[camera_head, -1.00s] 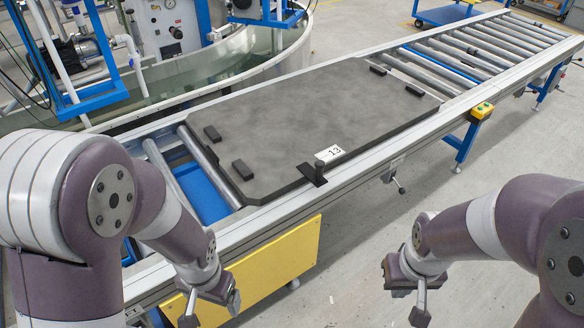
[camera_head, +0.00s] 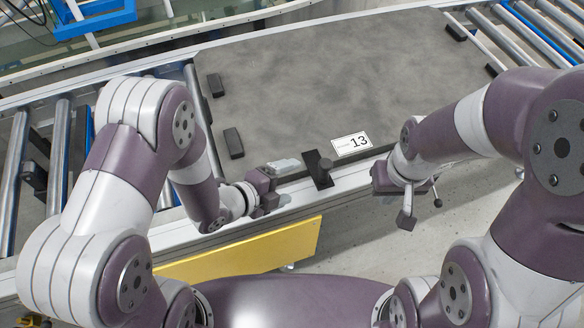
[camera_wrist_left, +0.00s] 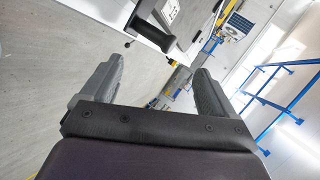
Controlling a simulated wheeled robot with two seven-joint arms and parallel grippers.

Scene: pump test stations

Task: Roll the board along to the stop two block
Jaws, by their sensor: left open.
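The board (camera_head: 290,75) is a large dark grey slab with cut corners and a white label marked 13 (camera_head: 352,144), lying flat on the roller conveyor. A black plate with a short post (camera_head: 322,170) sits at its near edge; in the left wrist view the post (camera_wrist_left: 155,38) shows ahead of the fingers, not gripped. My left gripper (camera_head: 284,168) is open and empty, just left of the post; its spread fingers show in the left wrist view (camera_wrist_left: 150,90). My right gripper (camera_head: 405,212) hangs right of the label; its finger gap is unclear. I cannot identify the stop two block.
Small black blocks (camera_head: 233,143) sit near the board's ends. Bare rollers (camera_head: 58,155) lie left of the board, and more rollers (camera_head: 515,42) lie beyond its right end. The conveyor's near rail and a yellow panel (camera_head: 245,255) are in front of me.

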